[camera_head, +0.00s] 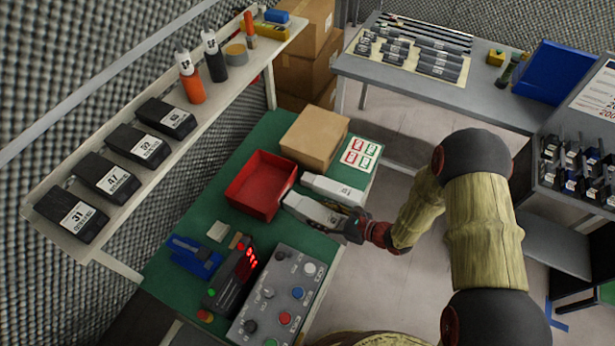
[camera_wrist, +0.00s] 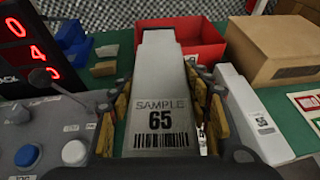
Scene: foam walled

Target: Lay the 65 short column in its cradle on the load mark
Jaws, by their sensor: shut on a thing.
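The 65 short column (camera_wrist: 158,90) is a light grey tapered block labelled "SAMPLE 65" with a barcode. In the head view the 65 short column (camera_head: 312,209) is over the green bench, in front of the red tray. My gripper (camera_head: 352,228) is shut on it from the right. In the wrist view the padded fingers of my gripper (camera_wrist: 160,112) stand on both sides of the column, its label facing the camera. Whether it touches the bench, I cannot tell. I cannot make out its cradle or the load mark for certain.
A similar pale block (camera_wrist: 250,112) lies close right of the held column. The red tray (camera_head: 240,197) and cardboard box (camera_head: 314,138) are behind. A control box (camera_head: 262,313), red-digit display (camera_head: 236,272) and blue device (camera_head: 196,256) crowd the bench front. Black numbered blocks (camera_head: 105,178) line the shelf.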

